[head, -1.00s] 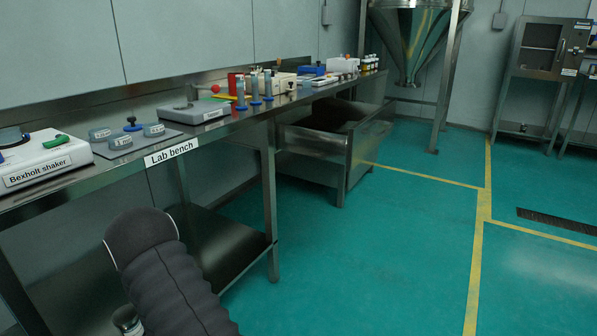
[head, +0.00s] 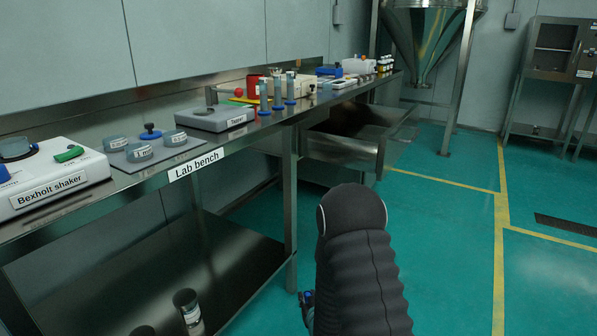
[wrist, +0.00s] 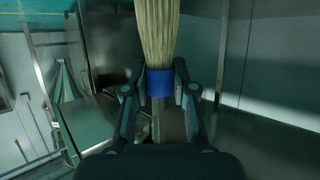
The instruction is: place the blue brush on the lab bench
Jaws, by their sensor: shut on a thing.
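My gripper (wrist: 160,92) is shut on the blue brush (wrist: 159,82) in the wrist view. The brush has a blue band between the two fingers, and its pale bristles (wrist: 157,32) run up to the top edge of the picture. The lab bench (head: 228,146) is a long metal bench along the wall at the left of the head view, with a "Lab bench" label on its front edge. My dark padded arm stands in front and to the right of the bench.
Jars (head: 187,308) stand on the lower shelf. Open green floor (head: 440,220) lies to the right.

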